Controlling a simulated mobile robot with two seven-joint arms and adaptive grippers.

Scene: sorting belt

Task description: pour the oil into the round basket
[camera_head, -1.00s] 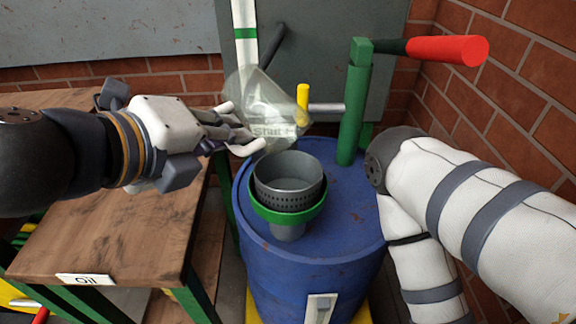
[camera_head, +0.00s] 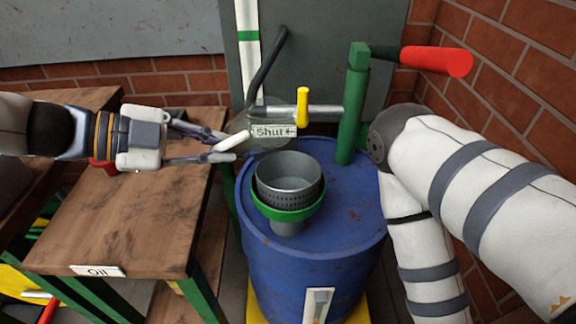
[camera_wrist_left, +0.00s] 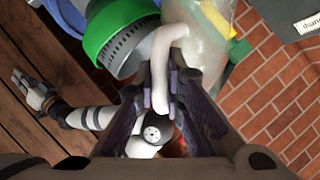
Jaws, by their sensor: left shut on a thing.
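The round basket (camera_head: 288,180) is a grey perforated cup seated upright in a green ring on top of the blue drum; it also shows in the left wrist view (camera_wrist_left: 128,48). My left gripper (camera_head: 226,146) is left of the basket, shut on the white handle of a translucent jug (camera_wrist_left: 208,55). The jug is faint in the head view, just beyond the fingertips, and beside the basket in the wrist view. I cannot tell how much oil is in it. My right gripper (camera_wrist_left: 36,94) is small in the left wrist view; its jaws are unclear.
A wooden table (camera_head: 125,225) with an "Oil" label stands at the left. Behind the basket are a pipe with a yellow lever (camera_head: 303,106) and a "Shut" label (camera_head: 274,131). A green post (camera_head: 353,110) with a red handle (camera_head: 436,61) rises from the blue drum (camera_head: 300,262).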

